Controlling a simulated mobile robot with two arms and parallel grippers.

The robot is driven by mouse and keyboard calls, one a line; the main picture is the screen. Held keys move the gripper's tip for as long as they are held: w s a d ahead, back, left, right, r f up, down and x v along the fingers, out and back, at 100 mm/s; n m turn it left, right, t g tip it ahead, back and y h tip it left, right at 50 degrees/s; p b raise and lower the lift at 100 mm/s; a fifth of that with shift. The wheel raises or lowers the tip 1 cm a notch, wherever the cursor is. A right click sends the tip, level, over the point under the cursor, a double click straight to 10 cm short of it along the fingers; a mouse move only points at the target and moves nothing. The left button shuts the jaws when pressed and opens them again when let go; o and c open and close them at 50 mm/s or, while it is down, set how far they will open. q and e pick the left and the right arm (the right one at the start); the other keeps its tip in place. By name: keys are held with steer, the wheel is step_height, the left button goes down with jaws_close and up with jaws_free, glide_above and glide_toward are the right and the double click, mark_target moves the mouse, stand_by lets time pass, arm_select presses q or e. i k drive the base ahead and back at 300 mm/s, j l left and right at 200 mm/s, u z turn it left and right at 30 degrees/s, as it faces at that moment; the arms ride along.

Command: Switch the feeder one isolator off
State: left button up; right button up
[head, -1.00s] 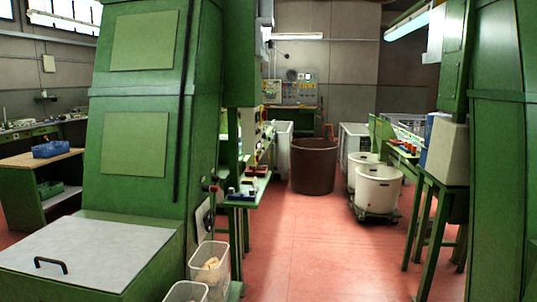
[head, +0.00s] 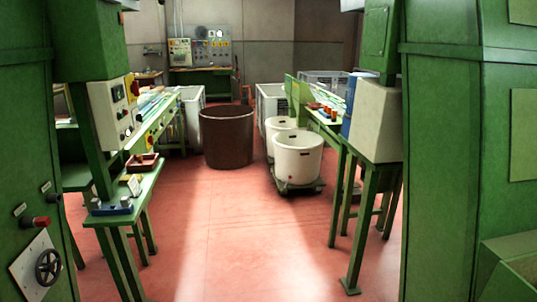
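No switch in view can be read as the feeder one isolator; the labels are too small. A green machine (head: 22,120) stands close at the left edge. Its side has a red-ended lever (head: 38,222) and a black handwheel (head: 48,266) on a pale plate. Just beyond it, a pale control box (head: 104,122) on a green post carries buttons, with a red and yellow switch (head: 133,88) on its edge. I cannot tell that switch's position. Neither of my grippers is in view.
A narrow green bench (head: 128,206) juts into the aisle at left. A brown tub (head: 227,138) stands ahead, and white tubs (head: 298,158) on a dolly stand right of it. A green machine (head: 440,180) fills the right. The red floor (head: 225,235) between is clear.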

mark_target(134, 88)
steer(key=i, duration=0.7)
steer(key=i+u, duration=0.15)
steer(key=i, duration=0.55)
steer(key=i+l, duration=0.15)
steer(key=i, duration=0.55)
steer(key=i+l+u, duration=0.1)
steer(key=i+u, duration=0.3)
steer(key=i+l+u, duration=0.15)
steer(key=u, duration=0.3)
steer(key=i+l+u, duration=0.65)
steer(key=u, duration=0.2)
steer(key=i+l+u, duration=0.15)
steer(key=l+u, duration=0.25)
steer(key=l, duration=0.15)
